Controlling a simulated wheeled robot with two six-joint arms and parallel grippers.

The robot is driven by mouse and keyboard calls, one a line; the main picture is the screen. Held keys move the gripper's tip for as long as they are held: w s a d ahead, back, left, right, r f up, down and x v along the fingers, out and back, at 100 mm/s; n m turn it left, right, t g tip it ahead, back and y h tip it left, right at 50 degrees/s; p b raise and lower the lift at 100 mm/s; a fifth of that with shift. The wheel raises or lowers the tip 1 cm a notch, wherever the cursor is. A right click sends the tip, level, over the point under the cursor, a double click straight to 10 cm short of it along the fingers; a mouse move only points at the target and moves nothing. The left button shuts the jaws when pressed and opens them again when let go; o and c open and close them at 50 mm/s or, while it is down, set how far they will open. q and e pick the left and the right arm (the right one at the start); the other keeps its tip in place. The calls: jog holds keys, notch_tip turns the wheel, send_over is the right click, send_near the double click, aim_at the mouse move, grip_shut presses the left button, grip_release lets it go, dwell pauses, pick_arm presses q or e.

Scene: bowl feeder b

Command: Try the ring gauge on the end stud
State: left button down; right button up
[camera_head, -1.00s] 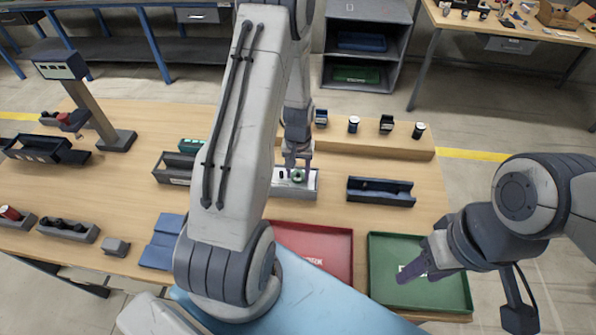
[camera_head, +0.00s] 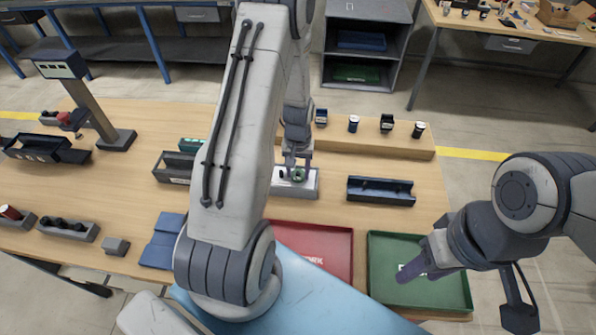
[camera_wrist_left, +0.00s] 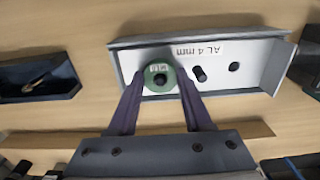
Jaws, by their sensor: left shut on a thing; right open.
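A green ring gauge (camera_head: 299,175) with a small pale label is held between the fingertips of my left gripper (camera_head: 297,166). In the left wrist view the ring (camera_wrist_left: 168,74) is over the left end of a white-floored tray (camera_wrist_left: 265,79) marked "AL 4 mm". Its centre is dark; I cannot tell whether a stud is inside it or how high it sits. A black stud (camera_wrist_left: 199,73) stands beside the ring, and another dark round spot (camera_wrist_left: 233,66) lies further right. My right gripper (camera_head: 414,272) is open and empty above the green tray.
A red tray (camera_head: 340,230) and a green tray (camera_head: 462,290) lie at the table's front. A dark blue tray (camera_head: 381,197) is right of the marked tray. A wooden step (camera_head: 370,143) with several small items stands behind. My left arm hides part of the table.

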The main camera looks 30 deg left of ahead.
pick_arm(q)
jog(key=shift+r, duration=0.15)
jog(key=shift+r+p, duration=2.4)
jog(key=shift+r, duration=0.5)
